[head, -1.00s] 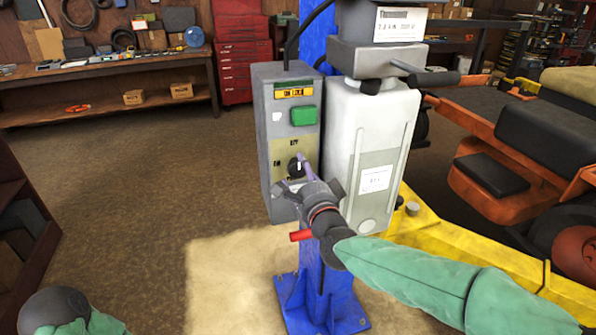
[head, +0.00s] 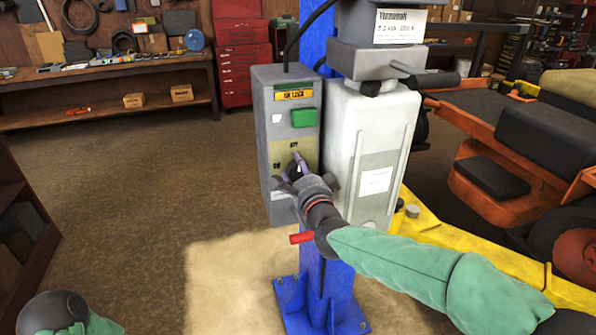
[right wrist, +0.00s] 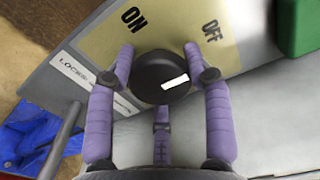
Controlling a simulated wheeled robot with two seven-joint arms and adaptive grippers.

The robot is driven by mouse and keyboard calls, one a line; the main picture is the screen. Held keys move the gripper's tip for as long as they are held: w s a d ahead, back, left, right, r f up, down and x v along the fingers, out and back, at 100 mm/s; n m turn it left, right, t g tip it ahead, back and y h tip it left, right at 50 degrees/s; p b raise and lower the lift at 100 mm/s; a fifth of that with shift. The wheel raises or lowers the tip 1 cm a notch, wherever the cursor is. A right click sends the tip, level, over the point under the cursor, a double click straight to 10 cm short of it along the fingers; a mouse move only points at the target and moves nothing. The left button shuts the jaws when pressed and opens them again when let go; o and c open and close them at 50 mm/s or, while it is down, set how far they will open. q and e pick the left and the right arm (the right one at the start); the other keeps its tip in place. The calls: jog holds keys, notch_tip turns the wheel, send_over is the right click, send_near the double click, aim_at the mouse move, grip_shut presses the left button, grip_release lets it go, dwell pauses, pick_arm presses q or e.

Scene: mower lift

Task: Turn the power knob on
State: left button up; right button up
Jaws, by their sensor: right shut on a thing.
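The power knob (right wrist: 150,80) is round and black with a white mark, on the beige panel of a grey control box (head: 262,150). In the right wrist view the mark points right, on the side of the OFF label (right wrist: 211,31); the ON label (right wrist: 133,19) is above left of the knob. My right gripper (right wrist: 160,62) has its purple fingers on both sides of the knob, shut on it. In the head view the right gripper (head: 300,168) partly hides the knob. My left gripper is out of view; only part of my left arm shows at bottom left.
A green button (head: 303,117) sits above the knob panel. A white cabinet (head: 365,140) stands right beside the box, on the blue post (head: 312,285). A red handle (head: 302,237) sticks out below the box. The orange mower (head: 500,170) is at right. Floor at left is clear.

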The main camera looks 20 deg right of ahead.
jog(key=shift+n, duration=0.3)
jog(key=n, duration=0.3)
jog(key=shift+p, duration=0.3)
jog(key=n+p, duration=0.1)
jog(key=n, duration=0.4)
jog(key=n+p, duration=0.1)
jog(key=n, duration=0.3)
jog(key=shift+p, duration=0.4)
jog(key=n+p, duration=0.1)
jog(key=n, duration=0.4)
jog(key=shift+p, duration=0.3)
jog(key=shift+n, duration=0.3)
jog(key=o, duration=1.1)
jog(key=shift+o, duration=0.2)
